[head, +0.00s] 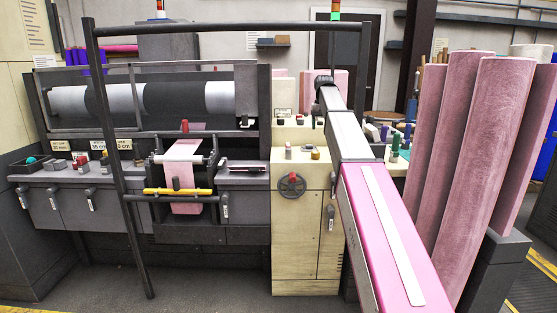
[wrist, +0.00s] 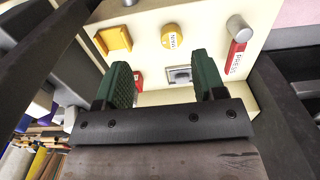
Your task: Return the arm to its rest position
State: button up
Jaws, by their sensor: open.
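My arm (head: 375,205), pink and white, reaches from the lower right of the head view up towards the cream cabinet of the machine. Its far end is at the cabinet's upper right, where the fingers are hidden. In the wrist view my gripper (wrist: 163,68) has two green ridged fingers set apart with nothing between them. Beyond them is a cream control panel (wrist: 145,50) with a yellow square part (wrist: 113,38), a round yellow button (wrist: 172,37), a grey switch (wrist: 180,75) and a red labelled part (wrist: 236,58).
A dark upright frame (head: 225,27) stands left of my arm, before the machine's grey roller (head: 150,100). Tall pink felt rolls (head: 490,170) stand close on the right. The cabinet (head: 300,225) carries a handwheel (head: 291,185). Grey floor (head: 200,280) is clear at front left.

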jog(key=s+f, duration=0.5)
jog(key=f, duration=0.4)
jog(key=s+f, duration=0.5)
jog(key=f, duration=0.5)
jog(key=s+f, duration=0.4)
jog(key=f, duration=0.5)
jog(key=s+f, duration=1.9)
jog(key=s, duration=0.4)
jog(key=shift+s, duration=0.4)
jog(key=shift+a, duration=0.1)
